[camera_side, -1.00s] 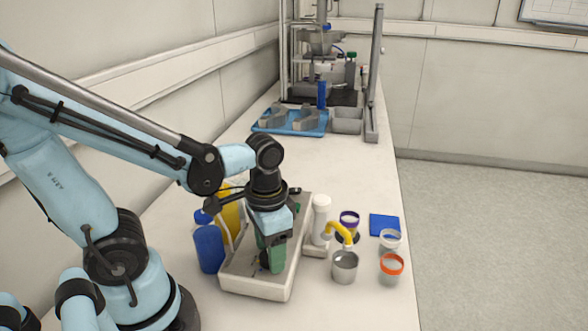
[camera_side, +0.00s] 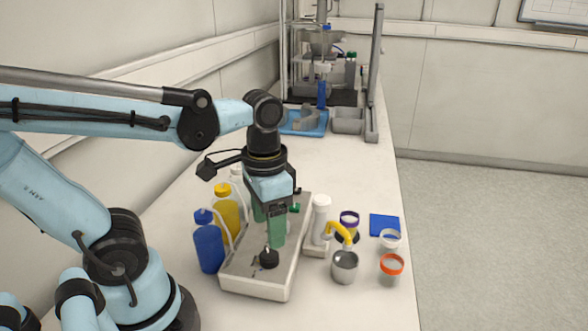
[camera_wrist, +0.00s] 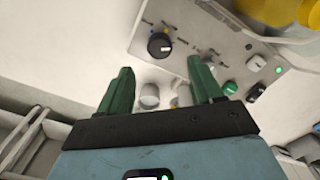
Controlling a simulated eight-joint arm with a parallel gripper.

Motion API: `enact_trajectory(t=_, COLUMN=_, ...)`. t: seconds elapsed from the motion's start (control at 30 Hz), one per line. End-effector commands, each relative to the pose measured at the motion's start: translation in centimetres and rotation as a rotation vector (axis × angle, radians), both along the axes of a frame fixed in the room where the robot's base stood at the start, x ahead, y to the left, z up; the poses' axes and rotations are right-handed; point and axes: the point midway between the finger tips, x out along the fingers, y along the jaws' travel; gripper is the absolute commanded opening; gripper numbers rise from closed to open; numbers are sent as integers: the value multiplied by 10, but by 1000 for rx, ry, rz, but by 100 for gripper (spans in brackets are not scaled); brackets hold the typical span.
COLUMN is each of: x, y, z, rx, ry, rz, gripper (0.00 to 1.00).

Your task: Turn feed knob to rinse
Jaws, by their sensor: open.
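The feed knob (camera_side: 269,258) is a round black knob near the front end of the sloped top of a white box (camera_side: 254,284). In the wrist view the knob (camera_wrist: 160,46) shows a pale pointer mark toward the right of the picture. Small labels around it are too small to read. My gripper (camera_side: 268,234) has green fingers and hangs above the box, clear of the knob. In the wrist view my gripper (camera_wrist: 160,80) is open with nothing between the fingers, and the knob lies beyond their tips.
Blue (camera_side: 208,243) and yellow (camera_side: 226,208) bottles stand left of the box. Right of it are a white cylinder (camera_side: 320,219), a metal cup (camera_side: 344,268) under a yellow hose, and ringed cups (camera_side: 391,266). Green (camera_wrist: 229,89) and black (camera_wrist: 256,92) buttons sit near the knob.

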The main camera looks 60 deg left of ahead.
Motion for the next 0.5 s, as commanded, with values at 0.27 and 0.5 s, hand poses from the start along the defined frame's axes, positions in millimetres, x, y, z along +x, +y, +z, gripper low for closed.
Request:
enact_trajectory(t=0.27, x=0, y=0, z=38, rx=0, ry=0, rz=0, gripper=66)
enact_trajectory(t=0.5, x=0, y=0, z=55, rx=0, ry=0, rz=0, gripper=66)
